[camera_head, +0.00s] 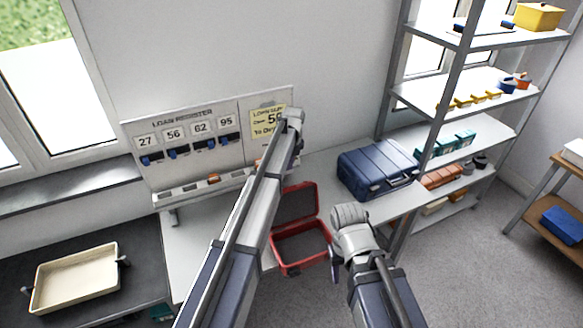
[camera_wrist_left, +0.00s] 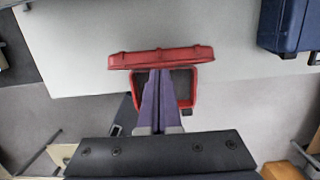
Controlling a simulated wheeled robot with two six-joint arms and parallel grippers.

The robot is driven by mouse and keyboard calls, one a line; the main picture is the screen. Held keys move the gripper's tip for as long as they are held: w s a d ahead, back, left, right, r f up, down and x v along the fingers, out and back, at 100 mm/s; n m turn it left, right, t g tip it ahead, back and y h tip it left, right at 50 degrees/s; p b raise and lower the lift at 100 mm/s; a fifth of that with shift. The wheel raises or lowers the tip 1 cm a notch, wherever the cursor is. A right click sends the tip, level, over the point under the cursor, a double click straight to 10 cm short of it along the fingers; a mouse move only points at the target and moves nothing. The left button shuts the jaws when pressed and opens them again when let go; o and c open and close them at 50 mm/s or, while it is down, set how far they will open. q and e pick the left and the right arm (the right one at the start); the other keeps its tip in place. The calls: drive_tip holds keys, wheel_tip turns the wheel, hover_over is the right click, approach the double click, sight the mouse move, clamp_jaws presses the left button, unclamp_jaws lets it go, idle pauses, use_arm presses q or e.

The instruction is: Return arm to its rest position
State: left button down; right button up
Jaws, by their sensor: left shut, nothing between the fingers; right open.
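My left arm reaches across the head view from the bottom left to the board on the wall side. Its gripper (camera_head: 294,150) is partly hidden by the arm's own end. In the left wrist view the left gripper (camera_wrist_left: 158,75) has its two fingers together with nothing between them, in front of an open red case (camera_wrist_left: 190,57). My right arm comes in at bottom centre, folded, with its gripper (camera_head: 336,268) open and partly hidden, right of the red case (camera_head: 318,263). The case's dark interior looks empty where visible.
A loan register board (camera_head: 185,150) with several hooks and a yellow note (camera_head: 268,122) stands behind the left arm. A blue case (camera_head: 375,170) lies on the white table (camera_head: 190,245). A cream tray (camera_head: 75,278) is at left. Shelving (camera_head: 440,90) stands at right.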

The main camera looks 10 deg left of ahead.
use_arm(q)
drive_tip(key=s+d+f+n+b, duration=0.3)
drive_tip(key=s+f+n+b, duration=0.2)
drive_tip(key=s, duration=0.8)
drive_tip(key=s+d+f+n+g+b, duration=0.1)
drive_tip(key=s+d+f+n+b, duration=0.2)
drive_tip(key=s+n, duration=0.9)
drive_tip(key=s+d+f+n+b, duration=0.4)
drive_tip(key=s+f+n+b, duration=0.4)
drive_tip(key=s, duration=0.7)
drive_tip(key=shift+s+f+n+g+b, duration=0.3)
drive_tip(key=shift+s+f+g+b, duration=0.1)
drive_tip(key=shift+f+b, duration=0.15)
drive_tip(key=shift+w+d, duration=0.1)
drive_tip(key=shift+d, duration=0.05)
